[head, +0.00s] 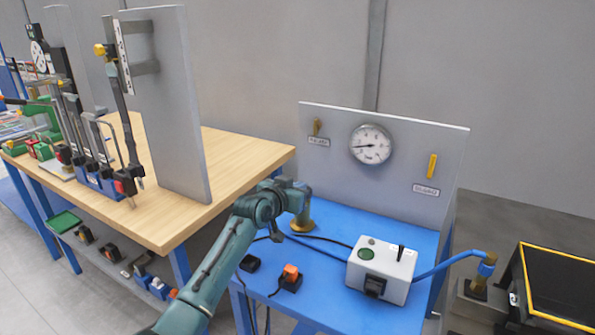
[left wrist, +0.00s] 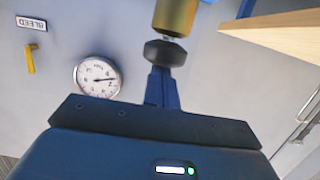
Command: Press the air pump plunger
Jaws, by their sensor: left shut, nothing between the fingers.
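The air pump shows as a brass base (head: 300,227) on the blue bench in the head view. In the left wrist view its brass body (left wrist: 175,15) is at the top, with a black plunger knob (left wrist: 165,53) and a short bit of rod between them. My left gripper (head: 302,209) is right above the pump and hides most of it in the head view. Its shut, empty fingers (left wrist: 160,75) point at the knob in the wrist view. The tips are at the knob or very close; contact is unclear. My right gripper is not in view.
A grey panel (head: 400,119) with a dial gauge (head: 371,145) and a yellow bleed lever (head: 432,166) stands behind. A white control box (head: 381,268) sits to the right, with cables and a blue hose. A wooden table (head: 150,222) with a grey upright board is at left.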

